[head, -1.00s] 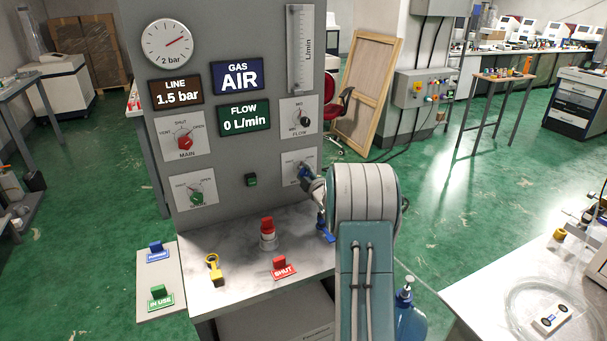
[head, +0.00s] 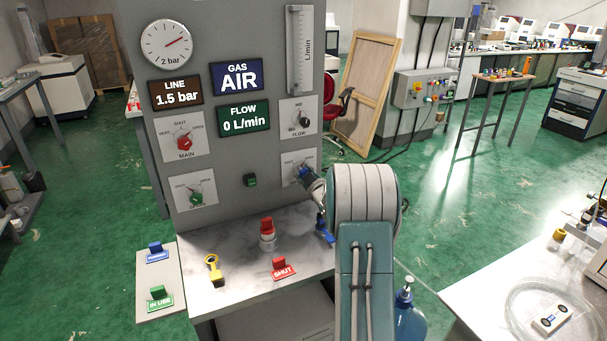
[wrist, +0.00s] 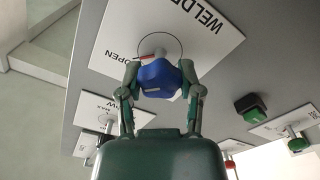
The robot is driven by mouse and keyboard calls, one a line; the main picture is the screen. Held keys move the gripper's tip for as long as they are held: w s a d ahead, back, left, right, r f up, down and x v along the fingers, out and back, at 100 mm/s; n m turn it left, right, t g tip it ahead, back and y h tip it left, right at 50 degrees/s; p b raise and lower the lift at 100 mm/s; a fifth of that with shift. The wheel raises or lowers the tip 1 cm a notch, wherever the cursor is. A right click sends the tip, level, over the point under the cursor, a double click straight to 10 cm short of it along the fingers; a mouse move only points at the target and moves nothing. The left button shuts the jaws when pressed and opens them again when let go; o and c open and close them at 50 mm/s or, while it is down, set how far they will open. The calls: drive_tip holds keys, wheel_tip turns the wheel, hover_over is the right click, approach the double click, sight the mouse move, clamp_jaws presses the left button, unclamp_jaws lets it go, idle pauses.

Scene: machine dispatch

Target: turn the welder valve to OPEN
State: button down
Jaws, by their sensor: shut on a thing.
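The welder valve's blue knob (wrist: 160,80) stands out from a white plate (wrist: 205,50) lettered WELDE… and OPEN in the wrist view. My gripper (wrist: 160,74) is shut on the knob, one finger on each side. A thin red pointer (wrist: 145,57) at the knob's base points left toward the word OPEN; the knob and fingers hide part of the dial.
The grey panel also carries the red MAIN knob (head: 184,143), the FLOW knob (head: 303,121), a green knob (head: 196,198) and a green button (head: 250,180). The FLOW display (head: 243,118) reads 0 L/min. A red SHUT tag (head: 282,268) lies on the shelf below.

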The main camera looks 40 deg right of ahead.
drive_tip(key=shift+s+f, duration=0.1)
drive_tip(key=shift+f, duration=0.45)
drive_tip(key=shift+c, duration=1.8)
unclamp_jaws()
drive_tip(key=shift+o, duration=0.5)
drive_tip(key=shift+d, duration=0.1)
drive_tip(key=shift+r, duration=0.15)
drive_tip(key=shift+r, duration=0.1)
drive_tip(key=shift+s, duration=0.15)
drive_tip(key=v, duration=1.1)
drive_tip(key=shift+s, duration=0.2)
